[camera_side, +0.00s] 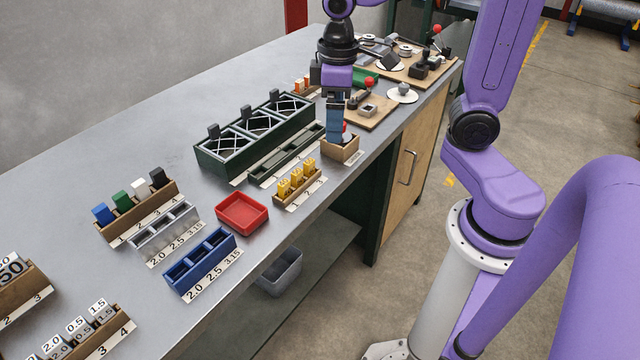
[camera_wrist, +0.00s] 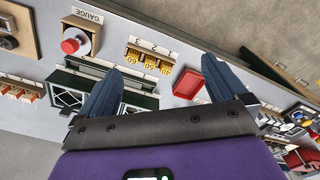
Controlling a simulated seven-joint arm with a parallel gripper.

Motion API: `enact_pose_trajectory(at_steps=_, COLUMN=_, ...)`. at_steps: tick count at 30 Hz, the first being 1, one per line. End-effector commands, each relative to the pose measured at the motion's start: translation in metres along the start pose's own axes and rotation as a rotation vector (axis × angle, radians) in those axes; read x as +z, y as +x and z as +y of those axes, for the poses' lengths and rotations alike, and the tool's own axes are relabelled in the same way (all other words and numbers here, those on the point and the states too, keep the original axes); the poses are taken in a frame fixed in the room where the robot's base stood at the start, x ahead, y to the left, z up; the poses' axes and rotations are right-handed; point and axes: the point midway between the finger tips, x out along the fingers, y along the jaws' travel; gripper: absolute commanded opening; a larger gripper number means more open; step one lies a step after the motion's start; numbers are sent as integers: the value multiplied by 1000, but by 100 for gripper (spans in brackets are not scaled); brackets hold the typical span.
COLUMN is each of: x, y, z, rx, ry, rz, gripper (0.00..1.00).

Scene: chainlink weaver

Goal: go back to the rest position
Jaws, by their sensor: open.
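My gripper (camera_side: 334,130) hangs over the bench near its front edge, with its blue fingers pointing down.
A rack of yellow blocks (camera_side: 297,181), a dark green crate (camera_side: 215,168) with crossed-wire bays, a red tray (camera_side: 242,213) and a blue bin (camera_side: 200,263) stand nearby. Boards with parts (camera_side: 415,68) lie at the far end. The bench's rear left (camera_side: 120,120) is clear.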

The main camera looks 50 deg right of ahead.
Motion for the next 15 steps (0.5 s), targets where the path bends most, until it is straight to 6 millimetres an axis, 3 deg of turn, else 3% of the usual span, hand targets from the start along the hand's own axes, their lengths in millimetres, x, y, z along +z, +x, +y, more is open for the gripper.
enact_pose_trajectory(at_steps=6, x=30, y=7, z=-48, rx=-3, ry=-166, rz=5, gripper=99)
enact_pose_trajectory(at_steps=15, x=83, y=18, z=-97, rx=-10, ry=-384, rz=11, gripper=99)
